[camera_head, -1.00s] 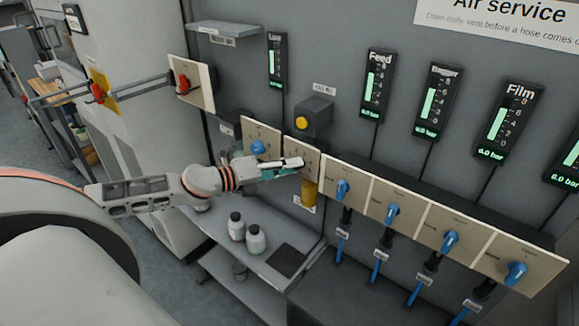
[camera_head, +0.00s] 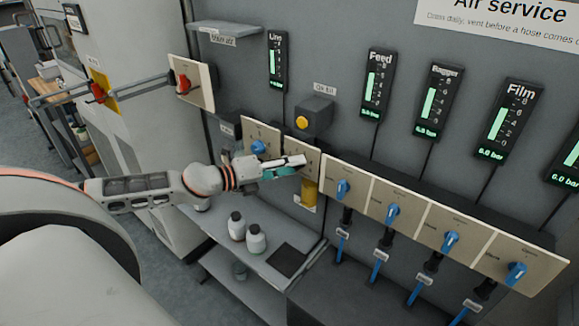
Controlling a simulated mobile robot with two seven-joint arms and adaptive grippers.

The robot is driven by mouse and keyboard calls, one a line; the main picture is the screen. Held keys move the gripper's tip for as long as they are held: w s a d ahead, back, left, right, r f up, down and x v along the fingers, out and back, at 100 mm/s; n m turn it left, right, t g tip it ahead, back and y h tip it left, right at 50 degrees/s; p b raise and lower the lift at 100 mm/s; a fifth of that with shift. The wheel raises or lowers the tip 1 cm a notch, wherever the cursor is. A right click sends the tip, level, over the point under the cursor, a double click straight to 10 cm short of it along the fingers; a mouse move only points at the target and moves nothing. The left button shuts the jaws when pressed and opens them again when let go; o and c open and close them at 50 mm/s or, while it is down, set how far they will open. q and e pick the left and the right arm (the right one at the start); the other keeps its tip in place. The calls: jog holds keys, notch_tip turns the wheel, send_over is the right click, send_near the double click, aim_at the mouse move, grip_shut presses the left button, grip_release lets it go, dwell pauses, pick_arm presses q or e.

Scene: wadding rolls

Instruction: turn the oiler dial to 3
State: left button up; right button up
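The oiler panel (camera_head: 313,163) is a beige plate in the row on the wall, above a yellow oil bowl (camera_head: 309,192). Its dial is hidden behind my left gripper, so its setting cannot be read. My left gripper (camera_head: 300,162) reaches in from the left, its fingertips at the face of this panel. Whether the fingers are closed on the dial cannot be told at this size. My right gripper is not in view.
A panel with a blue knob (camera_head: 258,147) is just left of the gripper. Several blue-handled valve panels (camera_head: 343,189) run to the right. A grey box with a yellow button (camera_head: 302,122) juts out above. Two bottles (camera_head: 256,239) stand on the shelf (camera_head: 223,226) below.

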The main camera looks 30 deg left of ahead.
pick_arm(q)
jog(key=shift+s, duration=0.15)
jog(key=v, duration=1.1)
jog(key=shift+s+a+r, duration=0.2)
jog(key=shift+s, duration=0.1)
dwell(0.7)
jog(key=s+f+n+y, duration=0.35)
jog(key=f+n, duration=0.45)
jog(key=f, duration=0.3)
jog(key=s+f+n+y, duration=0.2)
jog(key=s+f+n, duration=0.3)
jog(key=f+n, duration=0.45)
jog(key=s+d+f+n+g, duration=0.2)
jog(key=s+d+f+n, duration=0.1)
jog(key=d+f, duration=0.4)
jog(key=s+d+f+n+g, duration=0.2)
jog(key=d+f+n, duration=0.3)
jog(key=d, duration=0.9)
jog(key=shift+s+f+h, duration=0.35)
jog(key=shift+s+f, duration=0.3)
jog(key=shift+f, duration=0.2)
